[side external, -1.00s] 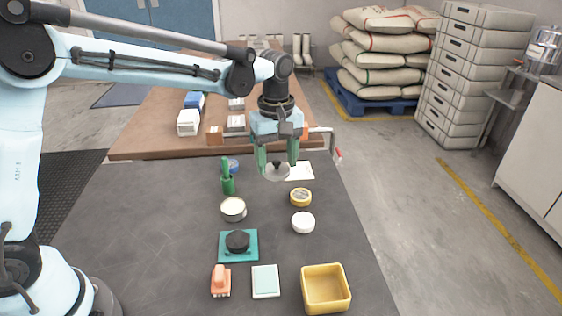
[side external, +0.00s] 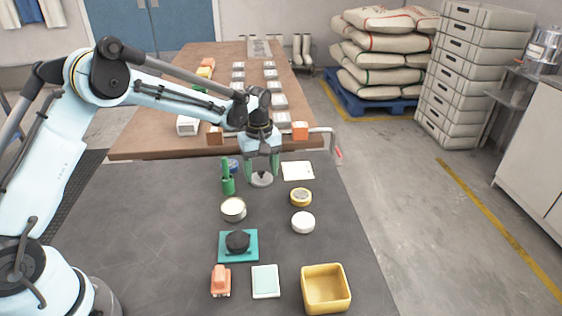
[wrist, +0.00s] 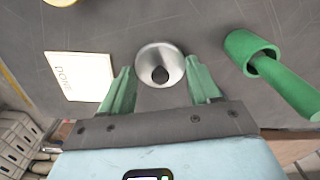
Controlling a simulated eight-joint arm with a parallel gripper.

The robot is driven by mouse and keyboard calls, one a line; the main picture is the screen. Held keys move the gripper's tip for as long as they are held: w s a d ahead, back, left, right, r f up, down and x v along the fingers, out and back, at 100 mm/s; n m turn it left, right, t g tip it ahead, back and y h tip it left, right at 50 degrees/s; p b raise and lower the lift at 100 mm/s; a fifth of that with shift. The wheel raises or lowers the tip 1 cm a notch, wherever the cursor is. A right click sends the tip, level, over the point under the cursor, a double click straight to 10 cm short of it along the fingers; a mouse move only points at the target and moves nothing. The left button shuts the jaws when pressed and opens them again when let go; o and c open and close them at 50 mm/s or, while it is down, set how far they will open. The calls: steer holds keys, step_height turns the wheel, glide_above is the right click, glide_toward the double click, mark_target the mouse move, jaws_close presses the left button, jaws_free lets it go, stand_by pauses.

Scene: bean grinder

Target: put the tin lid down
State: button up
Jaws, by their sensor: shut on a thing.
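The tin lid (side external: 261,180) is a silvery disc with a dark knob, low over the far part of the dark work table (side external: 130,220). My gripper (side external: 262,176) is shut on it, fingers pointing down. In the wrist view the lid (wrist: 150,52) shows between the green fingertips (wrist: 160,78). I cannot tell whether its underside touches the table. The open round tin (side external: 233,208), pale inside, stands nearer the camera and a little left of the lid.
A green holder with a green handle (side external: 228,186) stands close left of the lid, and a white card (side external: 298,171) marked DONE lies to its right. A yellow-rimmed round item (side external: 301,197), a white disc (side external: 303,222) and a yellow bin (side external: 326,305) are nearer.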

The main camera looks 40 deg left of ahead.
mark_target(261, 171)
steer(key=shift+f, duration=0.3)
steer(key=o, duration=1)
steer(key=shift+r, duration=0.15)
steer(key=s+r+m+t, duration=0.1)
steer(key=s+r+m, duration=0.15)
steer(key=r, duration=0.55)
steer(key=s+r+m+t, duration=0.1)
steer(key=s+r, duration=0.2)
steer(key=r, duration=0.6)
steer(key=shift+s+d+f+m+t, duration=0.4)
steer(key=shift+s+f+m+t, duration=0.35)
steer(key=shift+s+m, duration=1.25)
steer(key=shift+s+d+f+m+t, duration=0.45)
steer(key=shift+s+m+t, duration=0.5)
steer(key=shift+s, duration=2.2)
steer(key=shift+s+d+f+m+t, duration=0.35)
steer(key=shift+s+f+m+t, duration=0.7)
steer(key=shift+s, duration=1.5)
